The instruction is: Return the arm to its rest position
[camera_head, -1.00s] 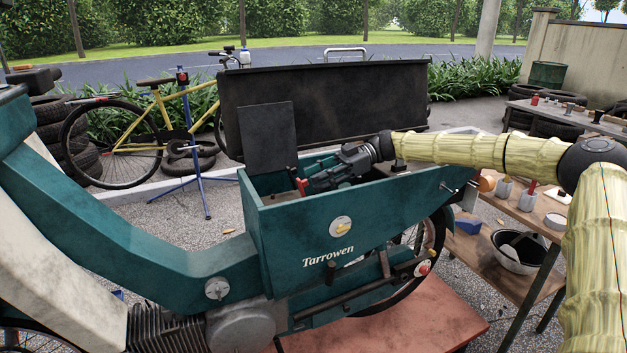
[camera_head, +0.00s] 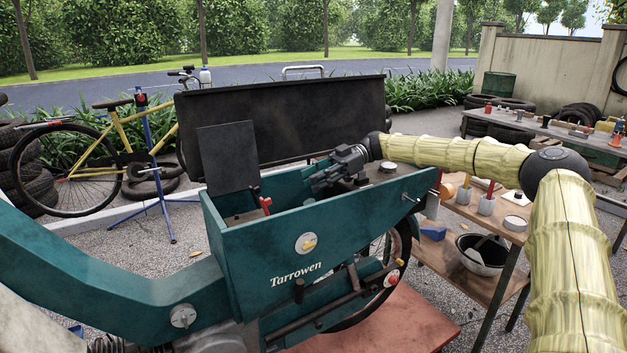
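My arm, in a yellow ribbed cover, reaches in from the right over the teal cart box marked Tarrowen (camera_head: 340,236). My gripper (camera_head: 314,185) is dark and points left and slightly down inside the open box, at about rim height. Its fingers are small and dark against the teal wall, so I cannot tell how far apart they are. A red-handled part (camera_head: 265,204) stands in the left of the box, apart from the fingertips.
The raised dark lid (camera_head: 290,120) stands behind the box, and a dark upright panel (camera_head: 228,158) rises at its left. A wooden bench (camera_head: 462,211) with cups stands close under my arm at the right.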

